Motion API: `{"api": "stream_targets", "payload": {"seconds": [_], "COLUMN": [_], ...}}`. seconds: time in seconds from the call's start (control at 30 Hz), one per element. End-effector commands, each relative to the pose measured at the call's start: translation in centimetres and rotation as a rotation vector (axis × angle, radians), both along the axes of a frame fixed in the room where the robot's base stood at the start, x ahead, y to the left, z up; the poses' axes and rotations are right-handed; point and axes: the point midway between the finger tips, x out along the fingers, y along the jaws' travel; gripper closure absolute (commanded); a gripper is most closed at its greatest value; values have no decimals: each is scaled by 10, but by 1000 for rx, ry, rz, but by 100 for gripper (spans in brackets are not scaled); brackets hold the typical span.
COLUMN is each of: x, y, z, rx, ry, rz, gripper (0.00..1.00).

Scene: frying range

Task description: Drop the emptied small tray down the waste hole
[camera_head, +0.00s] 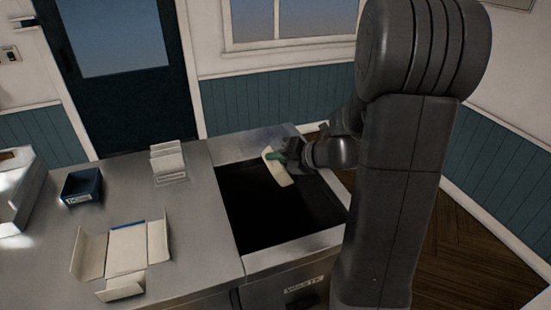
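The small tray (279,171) is pale cream and steeply tilted at the far right part of the waste hole. My gripper (279,156) is at its upper end and appears shut on its edge. A small green patch shows at the fingers; I cannot tell whether it belongs to the gripper or the tray. The tray's inside is mostly turned away or too small to read. The waste hole (262,215) is a large dark rectangular opening with a steel rim, below and around the tray in the picture. Its depth is hidden in black.
A steel counter (200,232) adjoins the hole on the left. On it are an opened white carton (127,248), a dark blue box (82,186) and a white stack in a holder (167,161). A label reading "WASTE" (303,283) is on the front panel.

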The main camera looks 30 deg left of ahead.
Motion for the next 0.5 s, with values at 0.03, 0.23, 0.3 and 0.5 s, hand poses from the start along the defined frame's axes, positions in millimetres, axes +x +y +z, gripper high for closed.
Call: {"api": "stream_targets", "payload": {"seconds": [0.03, 0.23, 0.3, 0.5], "x": [0, 0, 0, 0], "y": [0, 0, 0, 0], "z": [-14, -37, -44, -67], "rx": [0, 0, 0, 0], "ry": [-1, -1, 2, 1], "rz": [0, 0, 0, 0], "gripper": [100, 100, 100, 100]}}
